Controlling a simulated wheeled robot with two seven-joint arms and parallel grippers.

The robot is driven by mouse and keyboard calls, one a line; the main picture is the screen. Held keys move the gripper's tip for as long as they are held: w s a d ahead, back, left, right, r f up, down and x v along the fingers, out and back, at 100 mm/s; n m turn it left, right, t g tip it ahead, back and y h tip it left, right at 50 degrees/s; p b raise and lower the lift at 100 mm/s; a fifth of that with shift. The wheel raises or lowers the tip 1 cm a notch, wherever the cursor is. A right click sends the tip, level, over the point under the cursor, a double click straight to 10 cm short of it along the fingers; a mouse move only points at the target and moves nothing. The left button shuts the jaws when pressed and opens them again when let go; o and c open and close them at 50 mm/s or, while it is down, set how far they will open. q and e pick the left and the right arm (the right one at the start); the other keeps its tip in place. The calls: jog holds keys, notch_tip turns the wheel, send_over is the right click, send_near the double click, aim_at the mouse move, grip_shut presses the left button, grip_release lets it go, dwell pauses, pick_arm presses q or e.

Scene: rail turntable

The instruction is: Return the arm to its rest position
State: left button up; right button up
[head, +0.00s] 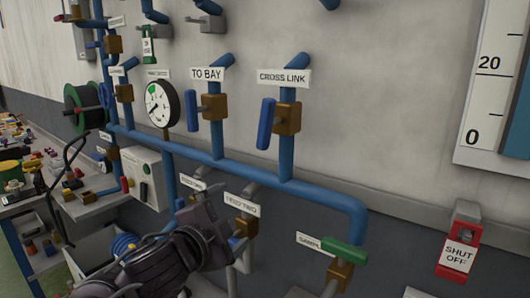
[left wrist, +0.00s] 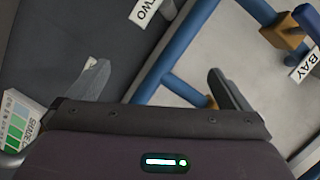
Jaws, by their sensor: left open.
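My left arm (head: 160,265) comes in from the bottom left of the head view. Its dark gripper (head: 207,218) is in front of the lower pipework, beside the brown valve body under the "FEED TWO" label (head: 242,204). In the left wrist view the gripper's two fingers (left wrist: 160,83) stand wide apart with nothing between them. The grey wall and blue pipes show beyond them. The gripper partly hides the lower valves in the head view. My right gripper is in neither view.
Blue pipes (head: 330,200) run along the wall, with a "TO BAY" valve (head: 213,106), a "CROSS LINK" valve (head: 287,119) and a round gauge (head: 161,104). A cluttered bench (head: 75,205) is at left.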

pick_arm(q)
jog(key=s+a+f+n+g+y, duration=0.2)
jog(key=s+a+f+n+g, duration=0.25)
jog(key=s+f, duration=0.45)
jog(key=s+a+f+n+g+y, duration=0.2)
jog(key=s+a+f+n+g, duration=0.15)
jog(key=s+f+n, duration=0.6)
jog(key=s+a+f+n+g+y, duration=0.1)
jog(key=s+a+f+g+y, duration=0.2)
jog(key=s+f, duration=0.7)
notch_tip(320, 180, down, 31)
jog(key=w+g+h, duration=0.1)
jog(key=w+g, duration=0.1)
jog(key=s+a+f, duration=0.2)
jog(key=s+f, duration=0.7)
jog(key=s, duration=0.1)
jog(key=s+a+f, duration=0.2)
jog(key=s+f, duration=0.8)
jog(key=shift+a+f+m+g, duration=0.2)
jog(key=shift+a+m+g, duration=0.1)
jog(key=shift+g, duration=0.1)
